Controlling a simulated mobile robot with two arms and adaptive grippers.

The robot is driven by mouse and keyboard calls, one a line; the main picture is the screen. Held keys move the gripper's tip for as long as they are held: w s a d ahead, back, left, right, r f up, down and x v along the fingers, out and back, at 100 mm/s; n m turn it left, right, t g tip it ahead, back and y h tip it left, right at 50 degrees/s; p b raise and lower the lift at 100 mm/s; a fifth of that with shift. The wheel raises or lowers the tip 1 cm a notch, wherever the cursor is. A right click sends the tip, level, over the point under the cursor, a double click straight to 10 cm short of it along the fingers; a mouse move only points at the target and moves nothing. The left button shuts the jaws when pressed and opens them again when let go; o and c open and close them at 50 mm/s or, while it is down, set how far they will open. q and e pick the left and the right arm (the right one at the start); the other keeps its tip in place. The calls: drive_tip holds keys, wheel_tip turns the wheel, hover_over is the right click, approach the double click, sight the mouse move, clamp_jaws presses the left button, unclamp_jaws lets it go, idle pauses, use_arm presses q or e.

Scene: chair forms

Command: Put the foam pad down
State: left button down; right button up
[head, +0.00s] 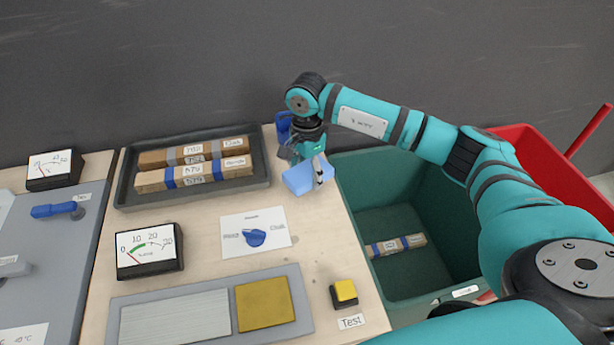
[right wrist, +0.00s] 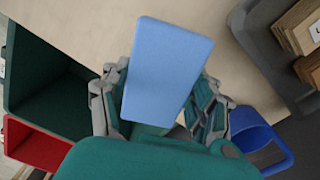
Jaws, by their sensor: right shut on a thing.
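The foam pad is a light blue block (head: 308,177), seen in the head view near the right edge of the wooden table (head: 200,225). My right gripper (head: 314,165) is shut on it from above. In the right wrist view the pad (right wrist: 166,70) sits between the fingers and covers part of the table behind it. I cannot tell whether the pad touches the table. My left gripper is not in view.
A dark tray (head: 126,168) with wrapped wooden pieces stands left of the pad. A blue cup (head: 283,127) is behind it. A green bin (head: 348,172) and a red bin (head: 510,140) are at the right. A dial card, gauge and yellow button (head: 345,290) lie nearer.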

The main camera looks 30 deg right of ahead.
sight(307, 180)
drive_tip(key=shift+w+f+p, duration=0.1)
drive_tip(key=shift+f+p, duration=0.65)
drive_tip(key=shift+f, duration=1.1)
drive_tip(key=o, duration=0.6)
drive_tip(key=shift+f+b, duration=0.1)
drive_tip(key=shift+b, duration=0.25)
drive_tip(key=shift+c, duration=0.2)
drive_tip(key=o, duration=0.5)
drive_tip(key=shift+c, duration=0.2)
